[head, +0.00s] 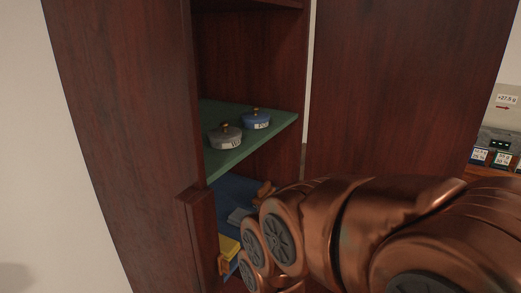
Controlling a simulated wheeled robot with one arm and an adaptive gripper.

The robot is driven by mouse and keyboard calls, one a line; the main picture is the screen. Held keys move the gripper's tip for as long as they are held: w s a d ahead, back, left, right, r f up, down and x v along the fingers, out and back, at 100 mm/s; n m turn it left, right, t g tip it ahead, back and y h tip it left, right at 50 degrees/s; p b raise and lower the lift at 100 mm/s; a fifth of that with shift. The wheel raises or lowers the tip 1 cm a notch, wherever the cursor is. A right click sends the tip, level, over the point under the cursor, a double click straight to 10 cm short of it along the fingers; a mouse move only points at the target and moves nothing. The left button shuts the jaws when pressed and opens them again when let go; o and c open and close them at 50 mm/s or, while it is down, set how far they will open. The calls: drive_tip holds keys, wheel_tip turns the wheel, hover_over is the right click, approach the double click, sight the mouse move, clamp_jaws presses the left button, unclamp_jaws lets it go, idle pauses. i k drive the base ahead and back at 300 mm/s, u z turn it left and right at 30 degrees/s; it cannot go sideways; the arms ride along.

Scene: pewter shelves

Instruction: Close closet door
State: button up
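The closet (252,50) is dark red-brown wood with its front open, showing the shelves inside. A tall wooden panel (115,120), seemingly a door, stands at the left of the opening. A raised wooden block (197,238) sits on its lower inner edge. A second wide panel (400,85) stands at the right; I cannot tell whether it is a door. My copper arm reaches in from the lower right, in front of the closet's lower part. Small copper parts near the block seem to be my gripper (240,228), mostly hidden by my arm; its opening and any contact are unclear.
A green shelf (220,166) holds a grey round weight (225,138) and a blue one (256,119). Below are a blue surface (232,190) and a yellow item (229,247). A device with a display (497,140) and labels stands at the far right. A pale wall is left.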

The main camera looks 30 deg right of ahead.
sight(406, 87)
drive_tip(key=k, duration=1)
drive_tip(key=z, duration=2.45)
drive_tip(key=i, duration=4.65)
drive_tip(key=u, duration=3.65)
